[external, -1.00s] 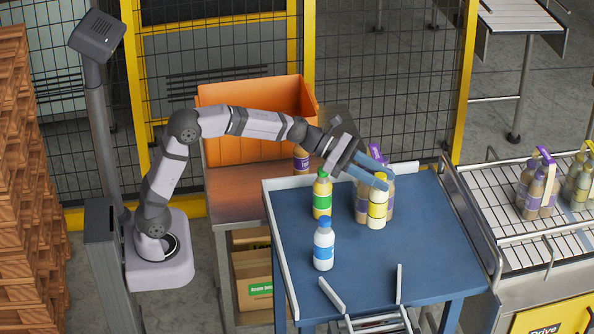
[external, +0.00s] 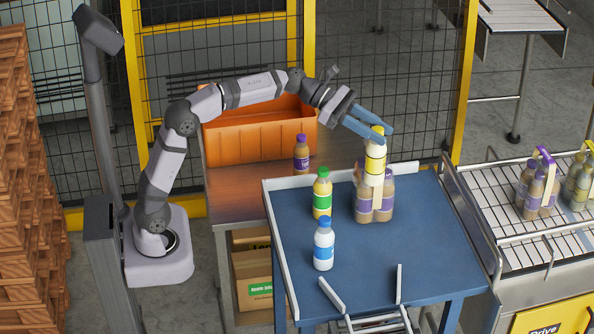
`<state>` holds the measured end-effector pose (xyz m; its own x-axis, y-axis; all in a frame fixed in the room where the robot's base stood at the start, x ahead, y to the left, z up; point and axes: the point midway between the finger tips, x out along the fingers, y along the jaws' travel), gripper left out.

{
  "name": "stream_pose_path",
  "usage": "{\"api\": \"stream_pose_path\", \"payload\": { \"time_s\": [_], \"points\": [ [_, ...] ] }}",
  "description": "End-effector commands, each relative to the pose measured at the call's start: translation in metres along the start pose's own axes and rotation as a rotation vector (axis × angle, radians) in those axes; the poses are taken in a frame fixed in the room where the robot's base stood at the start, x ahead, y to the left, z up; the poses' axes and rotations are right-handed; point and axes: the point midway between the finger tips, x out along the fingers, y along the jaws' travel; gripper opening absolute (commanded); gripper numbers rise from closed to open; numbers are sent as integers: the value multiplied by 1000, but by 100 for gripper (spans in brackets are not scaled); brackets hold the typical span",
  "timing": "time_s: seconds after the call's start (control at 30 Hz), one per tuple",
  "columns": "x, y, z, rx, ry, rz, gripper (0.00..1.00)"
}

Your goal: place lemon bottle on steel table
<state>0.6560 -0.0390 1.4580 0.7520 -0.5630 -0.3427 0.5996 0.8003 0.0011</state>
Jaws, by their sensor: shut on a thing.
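The lemon bottle (external: 375,165), pale with a yellow label band, is held upright by my gripper (external: 374,133). The blue fingers are shut around its yellow cap end. The bottle is in the air, in front of or above a pack of purple-labelled bottles (external: 372,207) and partly covering it. The steel table (external: 255,188), with a shiny brownish top, is left of the blue table (external: 420,245), and the bottle is to its right.
An orange crate (external: 262,138) and a purple-capped brown bottle (external: 301,155) stand on the steel table. The steel table's front part is clear.

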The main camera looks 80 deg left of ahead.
Motion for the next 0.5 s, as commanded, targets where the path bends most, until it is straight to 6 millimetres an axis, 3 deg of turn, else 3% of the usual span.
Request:
{"api": "stream_pose_path", "payload": {
  "time_s": [0.03, 0.2, 0.47, 0.5],
  "points": [
    [-15, 8, 18, 4, -5, 7, 0],
    [-43, 16, 48, 3, -3, 4, 0],
    [-75, 23, 79, 2, -3, 4, 0],
    [-76, 28, 73, -5, 1, 9, 0]
  ]
}}
